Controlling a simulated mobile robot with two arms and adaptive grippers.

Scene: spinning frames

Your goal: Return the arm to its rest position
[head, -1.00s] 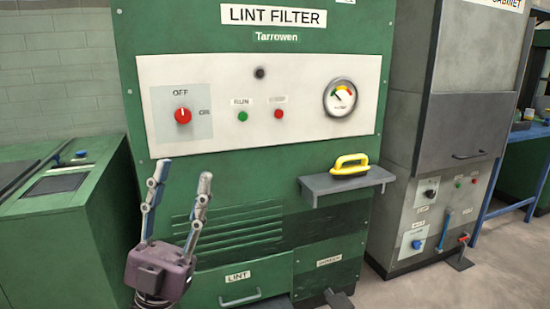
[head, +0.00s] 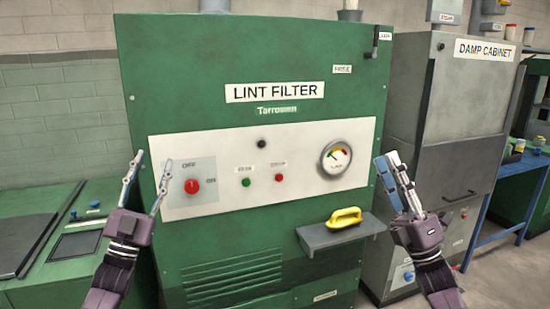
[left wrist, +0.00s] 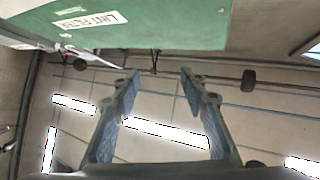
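My left gripper (head: 150,182) stands upright at the left edge of the green lint filter cabinet (head: 330,95) in the head view. Its fingers are apart with nothing between them. The left wrist view also shows the open, empty fingers (left wrist: 158,85) pointing up towards the ceiling. My right gripper (head: 390,163) is upright at the right side of the cabinet, above and right of the small shelf. Its fingers overlap in the picture, so its opening is unclear; no held object shows. Neither gripper visibly touches anything.
The cabinet's front panel (head: 225,148) has a red knob (head: 192,187), two small buttons and a gauge (head: 336,158). A yellow-handled item (head: 344,217) rests on the grey shelf (head: 318,238). The grey damp cabinet (head: 440,120) stands right, a low green unit (head: 50,270) left.

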